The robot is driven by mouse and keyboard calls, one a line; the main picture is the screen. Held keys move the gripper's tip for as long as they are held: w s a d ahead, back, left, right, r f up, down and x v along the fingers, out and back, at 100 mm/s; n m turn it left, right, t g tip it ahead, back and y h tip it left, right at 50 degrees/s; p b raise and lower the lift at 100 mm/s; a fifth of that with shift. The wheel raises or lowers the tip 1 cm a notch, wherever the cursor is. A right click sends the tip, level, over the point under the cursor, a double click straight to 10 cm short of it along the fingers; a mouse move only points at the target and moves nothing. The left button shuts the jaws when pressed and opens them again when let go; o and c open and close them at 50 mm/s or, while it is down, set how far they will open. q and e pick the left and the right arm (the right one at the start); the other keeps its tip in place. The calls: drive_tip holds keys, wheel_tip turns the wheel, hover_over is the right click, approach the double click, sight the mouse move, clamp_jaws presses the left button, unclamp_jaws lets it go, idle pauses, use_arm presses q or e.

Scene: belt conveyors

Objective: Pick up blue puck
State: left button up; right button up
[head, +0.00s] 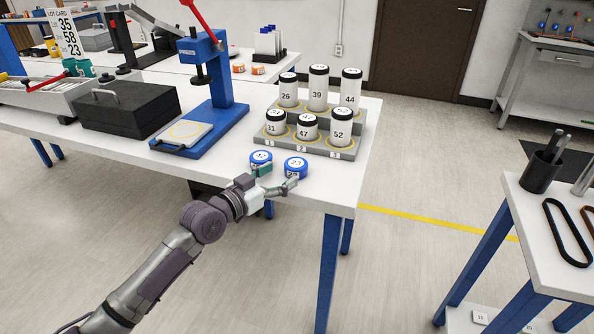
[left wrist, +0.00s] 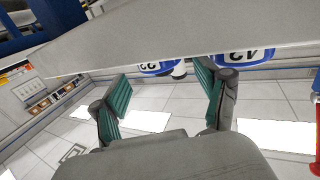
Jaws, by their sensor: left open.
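Two blue pucks with white numbered tops stand near the front edge of the white table. The left blue puck (head: 261,158) and the right blue puck (head: 296,166), whose top seems to read 23, stand a small gap apart. My left gripper (head: 279,181) is open and empty at the table edge, just in front of the pucks. In the left wrist view the picture is turned over. One puck (left wrist: 157,67) shows beyond the gap between my green-padded fingers (left wrist: 163,93). The other puck (left wrist: 245,57) shows beyond the right finger. My right gripper is out of view.
A grey stepped rack (head: 345,153) with several white black-capped canisters stands behind the pucks. A blue press (head: 228,115) and a dark box (head: 125,108) stand to the left. A second table (head: 530,235) at the right holds a pen cup and belts.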

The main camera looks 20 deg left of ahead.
sight(302, 159)
use_arm(q)
drive_tip(key=shift+w+d, duration=0.15)
drive_tip(key=shift+w, duration=0.3)
drive_tip(key=shift+w+d+r, duration=0.1)
drive_tip(key=shift+w+d, duration=0.2)
drive_tip(key=shift+w, duration=0.2)
drive_tip(key=b+x, duration=0.1)
drive_tip(key=x, duration=0.2)
drive_tip(key=shift+w+d+r, duration=0.1)
drive_tip(key=shift+w+d, duration=0.15)
drive_tip(key=shift+w, duration=0.1)
drive_tip(key=shift+w+d, duration=0.1)
drive_tip(key=shift+w, duration=0.1)
drive_tip(key=shift+r, duration=0.1)
drive_tip(key=c, duration=0.8)
drive_tip(key=shift+c, duration=0.8)
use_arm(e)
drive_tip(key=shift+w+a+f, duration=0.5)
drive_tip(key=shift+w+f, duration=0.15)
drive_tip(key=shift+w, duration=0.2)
use_arm(q)
drive_tip(key=shift+r, duration=0.1)
